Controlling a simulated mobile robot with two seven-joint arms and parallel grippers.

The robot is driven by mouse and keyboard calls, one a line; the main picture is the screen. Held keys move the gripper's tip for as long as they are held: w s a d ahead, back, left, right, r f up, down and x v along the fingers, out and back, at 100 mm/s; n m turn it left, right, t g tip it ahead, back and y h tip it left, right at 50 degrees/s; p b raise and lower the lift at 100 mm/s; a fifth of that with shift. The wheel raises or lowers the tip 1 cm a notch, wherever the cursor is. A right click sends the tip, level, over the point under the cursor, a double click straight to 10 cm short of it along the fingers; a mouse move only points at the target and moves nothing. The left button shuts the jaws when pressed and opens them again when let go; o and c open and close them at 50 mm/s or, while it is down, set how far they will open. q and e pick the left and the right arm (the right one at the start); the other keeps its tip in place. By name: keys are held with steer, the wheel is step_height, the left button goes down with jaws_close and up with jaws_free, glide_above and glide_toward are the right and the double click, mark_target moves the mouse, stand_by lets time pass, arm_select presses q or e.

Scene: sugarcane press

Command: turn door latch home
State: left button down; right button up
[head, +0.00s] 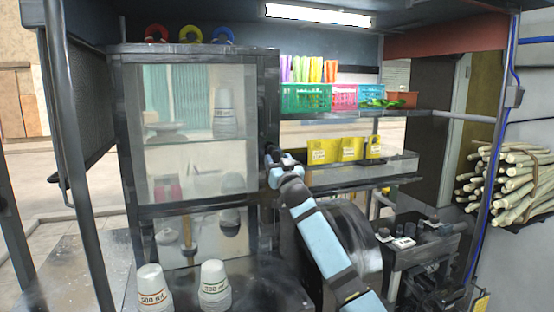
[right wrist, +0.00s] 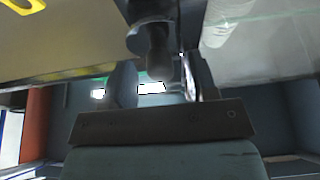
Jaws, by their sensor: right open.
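The glass-fronted cabinet (head: 195,130) stands left of centre in the head view, its dark frame and clear panes showing. My right gripper (head: 272,160) is at the right edge of the cabinet frame and hides the latch area there. In the right wrist view a dark rounded latch (right wrist: 153,40) hangs at the cabinet edge. My right gripper (right wrist: 160,85) is open there, with one finger on each side of the latch's lower end. I cannot tell whether the fingers touch it. My left gripper is not in view.
Cup stacks (head: 214,283) stand on the counter before the cabinet. A press machine (head: 425,250) and a sugarcane bundle (head: 510,183) are further right.

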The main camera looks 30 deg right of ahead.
steer(key=shift+w+d+r, duration=0.1)
steer(key=shift+w+r, duration=0.05)
steer(key=shift+w, duration=0.2)
steer(key=shift+c, duration=0.5)
